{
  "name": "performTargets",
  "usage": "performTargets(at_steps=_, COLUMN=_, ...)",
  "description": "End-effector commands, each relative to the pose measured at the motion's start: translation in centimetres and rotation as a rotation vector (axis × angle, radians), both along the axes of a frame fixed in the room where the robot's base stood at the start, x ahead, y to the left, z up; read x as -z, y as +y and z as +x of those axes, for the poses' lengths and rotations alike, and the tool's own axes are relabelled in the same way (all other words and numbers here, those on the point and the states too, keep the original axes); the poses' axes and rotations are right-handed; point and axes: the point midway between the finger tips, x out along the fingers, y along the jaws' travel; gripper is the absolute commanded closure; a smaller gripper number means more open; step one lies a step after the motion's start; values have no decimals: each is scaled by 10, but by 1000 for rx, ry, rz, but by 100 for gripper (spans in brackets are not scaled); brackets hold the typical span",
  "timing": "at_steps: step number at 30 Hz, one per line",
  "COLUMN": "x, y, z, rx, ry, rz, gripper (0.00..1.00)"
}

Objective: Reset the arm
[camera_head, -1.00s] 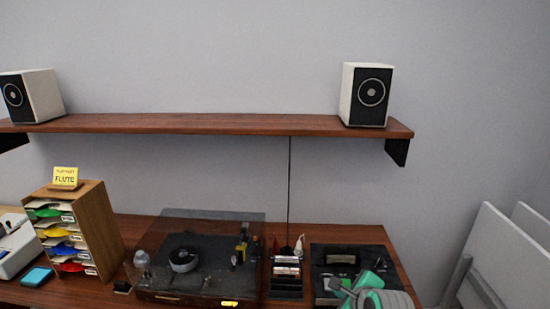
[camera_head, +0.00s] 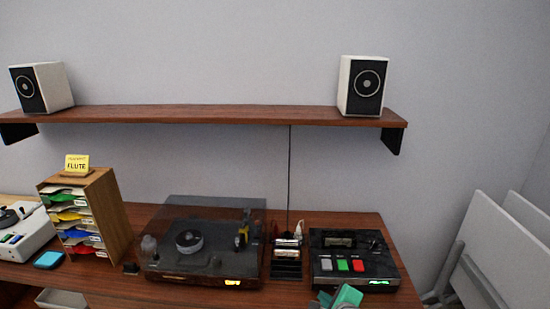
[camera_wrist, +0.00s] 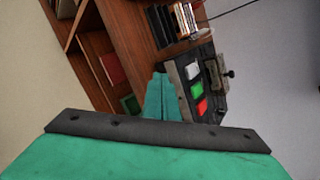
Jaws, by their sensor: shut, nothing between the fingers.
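My gripper (camera_head: 342,298) shows as a teal shape at the bottom edge of the head view, in front of the desk. In the wrist view its teal fingers (camera_wrist: 161,97) are together with nothing between them. Behind the fingertips is a dark control box (camera_head: 350,262) with white, red and green buttons. It also shows in the wrist view (camera_wrist: 212,72). I cannot tell the exact gap between my gripper and the box or desk edge. Most of my arm is out of view.
The wooden desk (camera_head: 235,298) holds a turntable (camera_head: 195,245), a small black rack (camera_head: 287,262), a paper sorter (camera_head: 112,205) and a white device (camera_head: 22,232). A shelf (camera_head: 220,114) above carries two speakers (camera_head: 362,86) (camera_head: 42,88). White panels (camera_head: 478,258) lean at right.

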Motion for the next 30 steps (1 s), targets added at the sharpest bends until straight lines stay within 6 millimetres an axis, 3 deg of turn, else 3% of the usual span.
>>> performTargets(at_steps=8, x=58, y=45, z=-25, rx=-101, ry=-95, rz=-138, gripper=100)
performTargets(at_steps=14, x=97, y=75, z=-58, rx=-177, ry=-166, rz=-300, gripper=100)
performTargets(at_steps=21, x=132, y=102, z=-113, rx=-265, ry=-228, rz=-532, gripper=100)
performTargets(at_steps=30, x=154, y=123, z=-197, rx=-396, ry=-272, rz=-868, gripper=100)
